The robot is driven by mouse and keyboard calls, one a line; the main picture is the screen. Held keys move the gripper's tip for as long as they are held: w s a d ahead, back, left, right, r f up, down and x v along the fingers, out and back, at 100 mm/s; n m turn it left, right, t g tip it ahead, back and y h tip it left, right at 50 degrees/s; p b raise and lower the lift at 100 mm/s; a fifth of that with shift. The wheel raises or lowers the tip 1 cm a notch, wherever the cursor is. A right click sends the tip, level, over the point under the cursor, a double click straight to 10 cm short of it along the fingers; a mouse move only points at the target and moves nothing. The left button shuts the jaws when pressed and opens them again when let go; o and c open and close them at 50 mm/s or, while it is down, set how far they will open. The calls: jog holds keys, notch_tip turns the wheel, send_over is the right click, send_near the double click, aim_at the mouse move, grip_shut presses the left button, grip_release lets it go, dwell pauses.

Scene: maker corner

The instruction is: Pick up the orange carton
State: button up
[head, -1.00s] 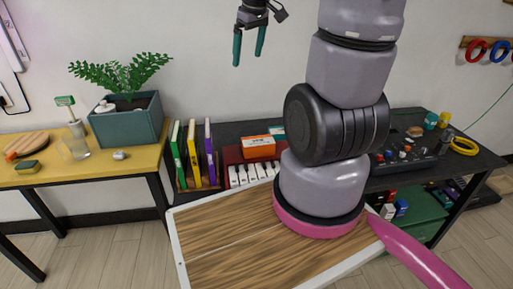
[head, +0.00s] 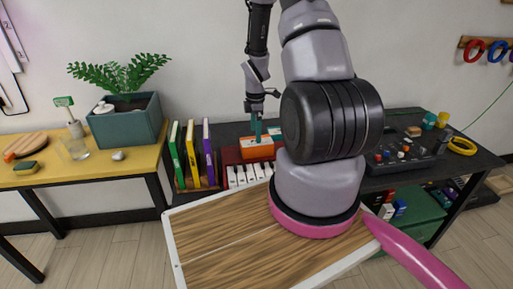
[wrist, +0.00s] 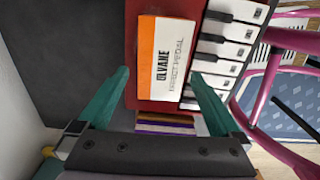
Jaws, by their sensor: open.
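The orange carton (head: 256,153) is a small orange and white box lying on a red keyboard (head: 231,156) on the dark table. In the wrist view the carton (wrist: 166,58), with printed lettering on its white face, lies just beyond the fingertips. My gripper (head: 257,138) points down over the carton in the head view. In the wrist view my gripper (wrist: 160,75) is open and empty, its teal fingers roughly either side of the carton's width. I cannot tell the exact height of the fingertips over it.
White piano keys (wrist: 223,47) run along one side of the carton. Upright coloured books (head: 193,154) stand left of the keyboard. A mixer (head: 405,150) stands further right.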

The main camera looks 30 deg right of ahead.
aim_at(257, 146)
jog(key=shift+s+d+f, duration=0.1)
jog(key=shift+s+f, duration=0.05)
jog(key=shift+f, duration=3.05)
jog(key=c, duration=1.4)
jog(key=shift+r, duration=0.15)
